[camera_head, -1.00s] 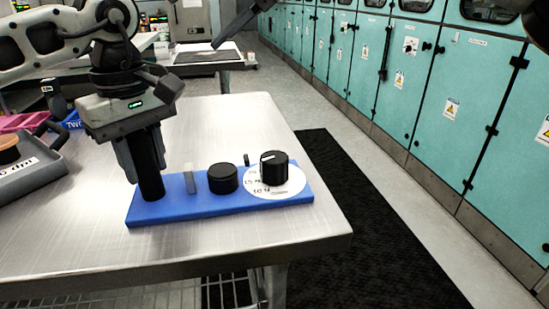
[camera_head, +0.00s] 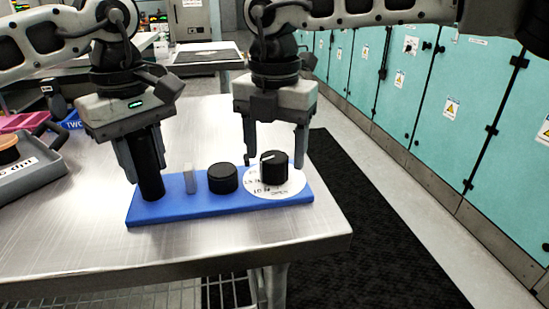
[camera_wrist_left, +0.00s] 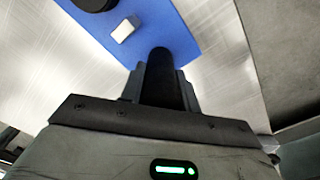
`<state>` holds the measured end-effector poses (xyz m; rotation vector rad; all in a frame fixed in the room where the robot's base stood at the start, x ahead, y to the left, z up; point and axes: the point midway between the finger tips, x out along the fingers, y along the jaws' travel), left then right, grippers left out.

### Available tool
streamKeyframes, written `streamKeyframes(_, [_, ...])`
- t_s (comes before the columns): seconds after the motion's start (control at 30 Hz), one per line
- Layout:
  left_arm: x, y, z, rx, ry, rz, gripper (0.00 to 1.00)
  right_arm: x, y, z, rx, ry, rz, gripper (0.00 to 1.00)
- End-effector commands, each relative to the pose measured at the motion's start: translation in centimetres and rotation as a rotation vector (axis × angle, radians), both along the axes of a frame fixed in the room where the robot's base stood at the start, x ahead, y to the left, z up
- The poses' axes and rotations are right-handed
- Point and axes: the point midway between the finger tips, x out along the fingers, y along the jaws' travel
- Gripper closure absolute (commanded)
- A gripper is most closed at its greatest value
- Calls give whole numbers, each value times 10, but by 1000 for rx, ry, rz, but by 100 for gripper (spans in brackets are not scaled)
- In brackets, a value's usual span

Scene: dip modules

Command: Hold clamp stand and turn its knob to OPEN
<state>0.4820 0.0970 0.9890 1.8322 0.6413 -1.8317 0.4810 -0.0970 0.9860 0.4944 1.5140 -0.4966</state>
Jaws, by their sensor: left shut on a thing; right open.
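The clamp stand has a blue base (camera_head: 205,208) lying flat on the metal table. A black upright post (camera_head: 151,180) stands at its left end, and my left gripper (camera_head: 146,178) is shut on it. In the left wrist view the post (camera_wrist_left: 161,68) sits between my fingers (camera_wrist_left: 160,85). A black knob (camera_head: 273,168) with a pale pointer line stands on a white printed dial (camera_head: 290,190) at the base's right end. My right gripper (camera_head: 273,160) is open, just behind and above the knob, fingers pointing down on either side. I cannot tell whether it touches the knob.
A short black cylinder (camera_head: 222,178) and a small grey block (camera_head: 190,181) stand on the base between post and knob. A grey tray (camera_head: 30,170) lies at the left. The table's front edge (camera_head: 200,258) is near; the metal surface before the base is clear.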

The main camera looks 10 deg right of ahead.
Motion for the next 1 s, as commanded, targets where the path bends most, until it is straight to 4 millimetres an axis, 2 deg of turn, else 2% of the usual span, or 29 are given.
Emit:
streamKeyframes(0.1, [0, 0, 0, -1, 0, 0, 100, 0, 0, -15, -1, 0, 0, 37])
streamKeyframes(0.2, [0, 0, 0, -1, 0, 0, 100, 0, 0, -21, 0, -1, 1, 37])
streamKeyframes(0.53, [0, -1, 0, -1, 0, -1, 100, 0, 0, -25, 1, -1, 0, 37])
streamKeyframes(0.7, [0, -1, 0, -1, 0, -1, 100, 0, 0, -24, 1, -1, 0, 82])
streamKeyframes(1.0, [0, -1, 0, -1, 0, -1, 100, 0, 0, -24, 1, 0, 22, 82])
